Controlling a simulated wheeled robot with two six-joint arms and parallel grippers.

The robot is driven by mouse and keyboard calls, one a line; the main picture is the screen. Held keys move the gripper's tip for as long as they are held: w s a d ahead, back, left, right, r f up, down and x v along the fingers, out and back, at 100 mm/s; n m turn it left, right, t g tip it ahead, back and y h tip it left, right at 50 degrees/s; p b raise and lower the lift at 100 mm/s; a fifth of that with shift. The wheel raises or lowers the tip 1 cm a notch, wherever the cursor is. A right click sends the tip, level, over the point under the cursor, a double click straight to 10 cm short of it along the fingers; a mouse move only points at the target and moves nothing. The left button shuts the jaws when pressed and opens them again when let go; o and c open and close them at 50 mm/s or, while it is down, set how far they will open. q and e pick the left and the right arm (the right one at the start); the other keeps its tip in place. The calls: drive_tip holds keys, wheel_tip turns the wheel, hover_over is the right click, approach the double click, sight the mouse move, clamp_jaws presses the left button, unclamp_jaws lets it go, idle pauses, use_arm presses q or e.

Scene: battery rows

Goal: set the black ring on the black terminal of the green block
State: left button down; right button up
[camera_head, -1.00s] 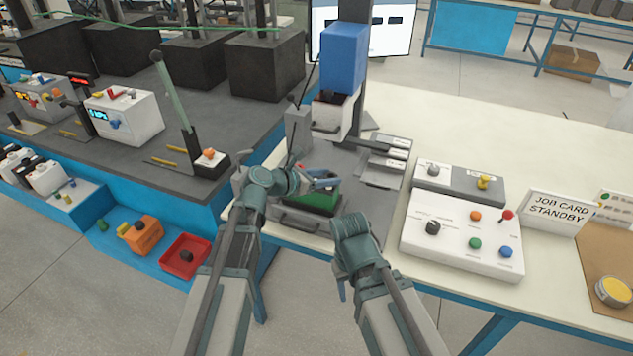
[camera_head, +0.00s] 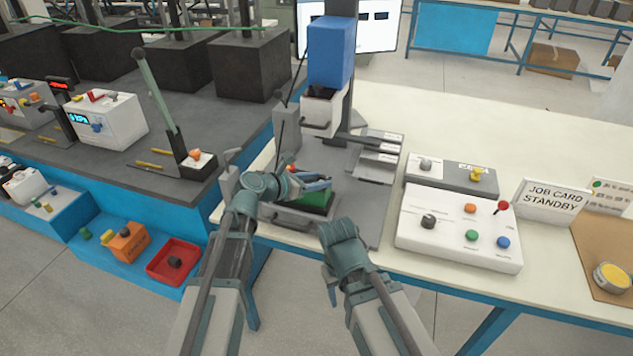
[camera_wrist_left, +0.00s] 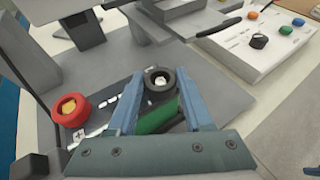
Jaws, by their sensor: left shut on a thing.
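The green block (camera_head: 311,201) sits in the grey fixture at the table's front left edge. In the left wrist view its green side (camera_wrist_left: 160,119) shows between my fingers. My left gripper (camera_head: 318,184) is over the block, shut on the black ring (camera_wrist_left: 160,81), which sits between its fingertips (camera_wrist_left: 163,88). A pale metal post shows inside the ring's hole; I cannot tell how far down the ring is. A red ring (camera_wrist_left: 70,107) stands at the plus mark on the block's other end. My right gripper (camera_head: 333,280) hangs low at the table's front, its jaws unclear.
A press column with a blue head (camera_head: 331,52) rises behind the fixture. A white control box (camera_head: 458,228) with knobs and buttons stands to the right. A red tray (camera_head: 160,277) and orange bin (camera_head: 129,242) lie on the blue shelf at left.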

use_arm(q)
drive_tip(key=shift+c, duration=1.5)
unclamp_jaws()
drive_tip(key=shift+f, duration=0.1)
drive_tip(key=shift+r+p, duration=0.2)
drive_tip(key=shift+p, duration=0.1)
drive_tip(key=p+v, duration=0.4)
drive_tip(key=v, duration=0.8)
